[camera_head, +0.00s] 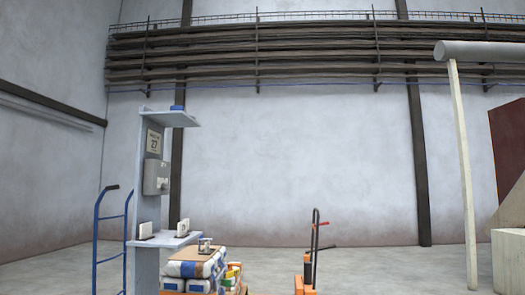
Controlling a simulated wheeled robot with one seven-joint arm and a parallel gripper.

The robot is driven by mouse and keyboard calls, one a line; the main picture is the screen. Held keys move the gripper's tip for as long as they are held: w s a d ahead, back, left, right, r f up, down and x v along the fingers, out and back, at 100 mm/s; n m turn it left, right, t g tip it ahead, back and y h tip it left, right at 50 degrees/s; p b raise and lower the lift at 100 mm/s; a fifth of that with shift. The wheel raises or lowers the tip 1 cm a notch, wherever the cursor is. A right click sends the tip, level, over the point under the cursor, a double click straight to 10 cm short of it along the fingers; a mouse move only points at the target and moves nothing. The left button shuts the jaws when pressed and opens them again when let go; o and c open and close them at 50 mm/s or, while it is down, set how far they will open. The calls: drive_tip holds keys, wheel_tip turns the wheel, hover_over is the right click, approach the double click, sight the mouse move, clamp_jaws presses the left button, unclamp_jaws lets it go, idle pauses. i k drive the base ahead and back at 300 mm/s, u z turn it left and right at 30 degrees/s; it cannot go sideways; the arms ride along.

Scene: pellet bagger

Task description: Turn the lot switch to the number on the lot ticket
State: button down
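A grey-blue post stand (148,205) stands left of centre, some way off. A pale card (153,143) with dark print, which seems to read 27, is on its upper part; I cannot tell whether it is the lot ticket. Below it is a grey box (155,177) with small fittings on its face. A lot switch may be there, but it is too small to make out a dial or setting. Two small white upright pieces, one at left (145,230) and one at right (183,228), stand on the lower shelf; their print is unreadable. My gripper is not in view.
A blue hand truck (111,235) stands left of the stand. Stacked bags (195,268) with a metal item (205,245) on top are in front of it. An orange pallet truck (308,270) stands right of them. Open floor (395,268) lies further right, before a pale post (462,170).

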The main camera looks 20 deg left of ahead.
sight(164, 187)
drive_tip(key=z, duration=0.1)
drive_tip(key=i, duration=1.2)
drive_tip(key=u, duration=2.15)
